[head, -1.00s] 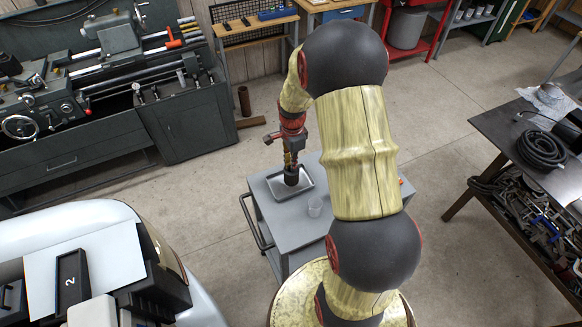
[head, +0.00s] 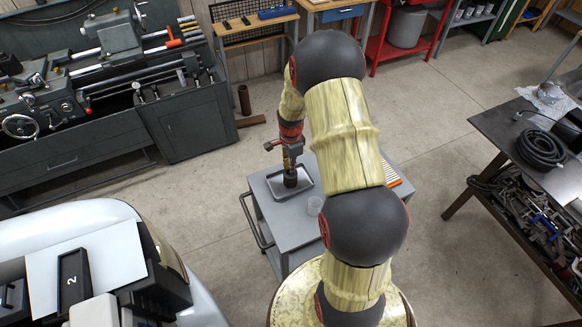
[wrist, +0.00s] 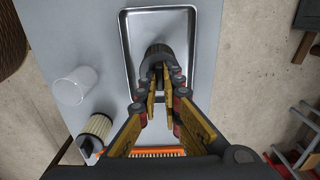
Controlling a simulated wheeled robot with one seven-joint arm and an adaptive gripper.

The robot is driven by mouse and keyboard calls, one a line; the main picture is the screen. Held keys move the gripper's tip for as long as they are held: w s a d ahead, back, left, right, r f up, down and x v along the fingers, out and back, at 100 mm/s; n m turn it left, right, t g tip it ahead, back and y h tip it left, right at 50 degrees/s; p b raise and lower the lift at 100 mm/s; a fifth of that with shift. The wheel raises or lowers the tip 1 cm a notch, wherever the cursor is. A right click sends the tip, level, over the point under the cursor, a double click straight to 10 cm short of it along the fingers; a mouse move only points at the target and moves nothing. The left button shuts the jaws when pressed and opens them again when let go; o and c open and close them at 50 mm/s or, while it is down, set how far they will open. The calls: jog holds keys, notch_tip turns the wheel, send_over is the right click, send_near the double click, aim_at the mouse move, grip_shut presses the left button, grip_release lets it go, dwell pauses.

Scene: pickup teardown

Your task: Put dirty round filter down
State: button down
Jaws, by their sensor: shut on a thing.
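My gripper (wrist: 160,92) is shut on the dirty round filter (wrist: 158,55), a dark, short cylinder, seen from above in the wrist view. In the head view the dark filter (head: 290,181) is upright under my gripper (head: 291,168), within the outline of the shallow metal tray (head: 270,186). In the wrist view the tray (wrist: 132,25) lies under and around it. The filter is at or just above the tray floor; I cannot tell whether it touches. The fingers hide part of its near side.
The grey cart top (head: 285,227) carries the tray. A clear cup (wrist: 72,88), a cream pleated round filter (wrist: 97,126) and an orange-edged flat pleated filter (wrist: 158,152) are on it, outside the tray. A dark bench (head: 490,125) stands at the right.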

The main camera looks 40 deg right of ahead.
jog(key=c, duration=2)
grip_release()
jog(key=a+r+n+t, duration=0.1)
jog(key=a+r+n, duration=0.15)
jog(key=r, duration=0.85)
jog(key=a+r+n, duration=0.2)
jog(key=a+r, duration=0.2)
jog(key=r, duration=0.6)
jog(key=s+a+r+n+t, duration=0.1)
jog(key=s+a+r+n, duration=0.4)
jog(key=s+a, duration=0.1)
jog(key=s+a+r+n+t, duration=0.2)
jog(key=s+a+r+n, duration=0.3)
jog(key=s+a+n, duration=0.1)
jog(key=s+a+r+n+t, duration=0.1)
jog(key=s+a+r+n, duration=0.4)
jog(key=s, duration=0.3)
jog(key=shift+a+n+t, duration=0.25)
jog(key=shift+a+t, duration=0.05)
jog(key=shift+a, duration=0.1)
